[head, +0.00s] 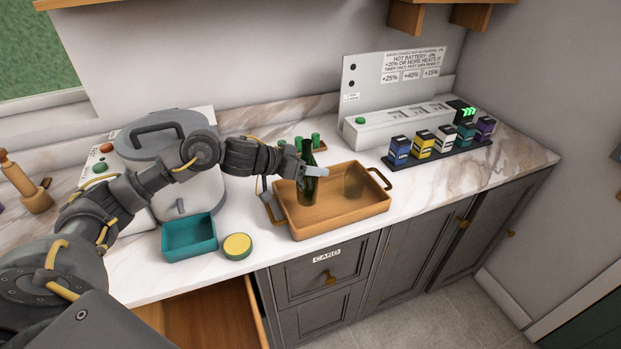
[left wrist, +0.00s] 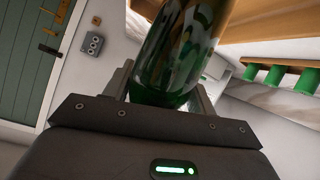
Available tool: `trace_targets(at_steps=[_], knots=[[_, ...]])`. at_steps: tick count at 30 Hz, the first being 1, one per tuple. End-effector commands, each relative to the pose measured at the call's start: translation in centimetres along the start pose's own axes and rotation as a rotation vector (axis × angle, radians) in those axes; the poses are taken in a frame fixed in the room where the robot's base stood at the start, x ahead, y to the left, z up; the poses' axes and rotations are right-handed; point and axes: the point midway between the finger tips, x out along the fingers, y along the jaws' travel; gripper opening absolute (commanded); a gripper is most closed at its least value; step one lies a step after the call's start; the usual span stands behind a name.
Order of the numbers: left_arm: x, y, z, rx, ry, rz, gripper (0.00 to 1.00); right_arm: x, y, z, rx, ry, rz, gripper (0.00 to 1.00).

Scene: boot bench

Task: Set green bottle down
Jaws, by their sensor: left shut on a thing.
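A dark green bottle (head: 307,178) stands upright at the left part of an orange-brown tray (head: 340,222) with dark handles, in the head view. My left gripper (head: 312,172) comes in from the left and is shut on the bottle around its body. The bottle's lower end is over or in the tray; I cannot tell whether it touches the tray floor. In the left wrist view the bottle (left wrist: 180,60) fills the space between the fingers. My right gripper is not in view.
A teal box (head: 189,238) and a round yellow-topped tin (head: 237,246) stand left of the tray. A grey-lidded pot (head: 165,140) stands behind my arm. Several coloured small boxes (head: 422,145) stand on a dark rack at right. A drawer (head: 215,320) is open below the counter.

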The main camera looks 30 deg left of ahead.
Motion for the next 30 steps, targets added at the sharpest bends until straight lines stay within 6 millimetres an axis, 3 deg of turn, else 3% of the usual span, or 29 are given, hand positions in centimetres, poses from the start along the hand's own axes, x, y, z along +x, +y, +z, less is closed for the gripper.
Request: trace_targets(at_steps=[4,11,18,26,27,30], knots=[[0.8,-1.3,0.6,-0.001,0.001,0.000,0.26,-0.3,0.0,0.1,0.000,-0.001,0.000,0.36],[1.1,-1.8,0.9,-0.001,0.001,0.001,0.26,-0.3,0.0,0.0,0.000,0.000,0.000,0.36],[2.4,-2.8,3.3,-0.002,0.000,0.001,0.26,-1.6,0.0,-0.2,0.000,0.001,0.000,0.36],[2.7,-2.9,3.8,0.001,0.000,0.002,0.26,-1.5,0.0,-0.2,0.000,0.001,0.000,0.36],[2.7,-2.9,4.0,0.001,-0.002,0.001,0.61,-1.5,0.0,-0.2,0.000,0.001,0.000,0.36],[2.7,-2.9,3.9,0.000,-0.002,0.001,0.74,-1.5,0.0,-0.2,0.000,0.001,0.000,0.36]])
